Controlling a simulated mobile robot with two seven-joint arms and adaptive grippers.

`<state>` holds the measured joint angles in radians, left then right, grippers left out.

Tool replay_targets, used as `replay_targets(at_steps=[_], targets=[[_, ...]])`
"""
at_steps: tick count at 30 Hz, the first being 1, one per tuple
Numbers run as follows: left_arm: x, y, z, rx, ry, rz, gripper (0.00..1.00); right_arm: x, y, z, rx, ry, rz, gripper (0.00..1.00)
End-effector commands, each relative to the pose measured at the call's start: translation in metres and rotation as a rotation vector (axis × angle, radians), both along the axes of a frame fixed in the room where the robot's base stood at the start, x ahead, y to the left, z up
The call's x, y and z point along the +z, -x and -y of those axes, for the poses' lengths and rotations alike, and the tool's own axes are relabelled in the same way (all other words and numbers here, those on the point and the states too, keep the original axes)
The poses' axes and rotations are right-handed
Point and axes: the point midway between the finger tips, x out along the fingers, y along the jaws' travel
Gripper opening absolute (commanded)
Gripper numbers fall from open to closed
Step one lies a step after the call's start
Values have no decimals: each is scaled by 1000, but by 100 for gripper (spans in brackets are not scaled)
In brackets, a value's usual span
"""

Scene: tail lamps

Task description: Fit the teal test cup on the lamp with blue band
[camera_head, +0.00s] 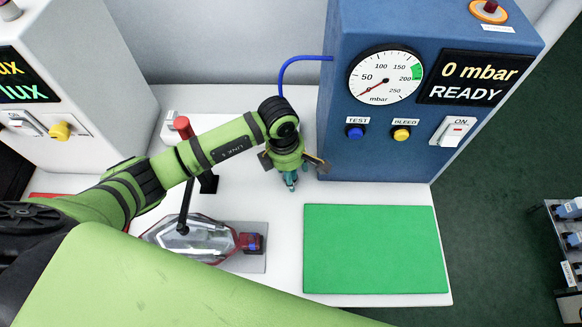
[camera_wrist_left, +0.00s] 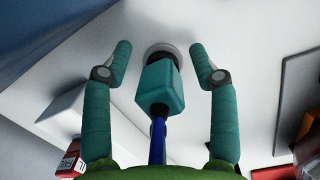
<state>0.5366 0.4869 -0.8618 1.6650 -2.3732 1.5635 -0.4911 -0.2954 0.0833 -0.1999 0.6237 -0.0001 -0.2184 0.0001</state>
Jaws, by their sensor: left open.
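The teal test cup (camera_wrist_left: 160,88) shows in the left wrist view, with a blue hose on it and a dark and pale round piece at its far end. My left gripper (camera_wrist_left: 160,50) is open, its two teal-wrapped fingers on either side of the cup, with gaps visible. In the head view my left gripper (camera_head: 291,178) points down beside the blue test unit; cup and fingertips cannot be told apart there. A clear and red lamp (camera_head: 195,240) with a blue end (camera_head: 256,243) lies on a grey plate under a black clamp arm. My right gripper is not in view.
The blue test unit (camera_head: 440,120) has a gauge and a display reading 0 mbar, READY. A green mat (camera_head: 372,250) lies empty at right. A red-handled lever (camera_head: 183,127) stands behind my left arm. A blue hose (camera_head: 300,60) loops from the unit.

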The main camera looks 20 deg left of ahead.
Motion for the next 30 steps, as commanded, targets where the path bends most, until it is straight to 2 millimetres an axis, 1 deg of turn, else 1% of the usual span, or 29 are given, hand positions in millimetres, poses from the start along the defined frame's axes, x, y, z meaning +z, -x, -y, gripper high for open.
replay_targets(at_steps=[2,3,5,6,10,11,12,13,23,26,30], targets=[[0,0,0,0,0,0,59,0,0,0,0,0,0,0],[0,0,0,0,0,0,43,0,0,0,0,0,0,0],[0,0,0,0,0,0,19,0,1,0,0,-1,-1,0],[0,0,0,0,1,0,5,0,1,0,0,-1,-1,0],[0,0,1,-1,3,0,4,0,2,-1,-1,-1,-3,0],[0,0,1,-1,3,0,41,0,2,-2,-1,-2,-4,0],[0,0,1,-1,3,0,57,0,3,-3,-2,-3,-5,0],[0,0,1,-1,3,0,59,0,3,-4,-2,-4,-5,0],[1,0,0,0,1,0,59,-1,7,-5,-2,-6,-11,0],[7,-1,-1,-1,1,3,59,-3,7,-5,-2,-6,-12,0],[25,0,-4,-1,0,5,59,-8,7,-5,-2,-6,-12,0]])
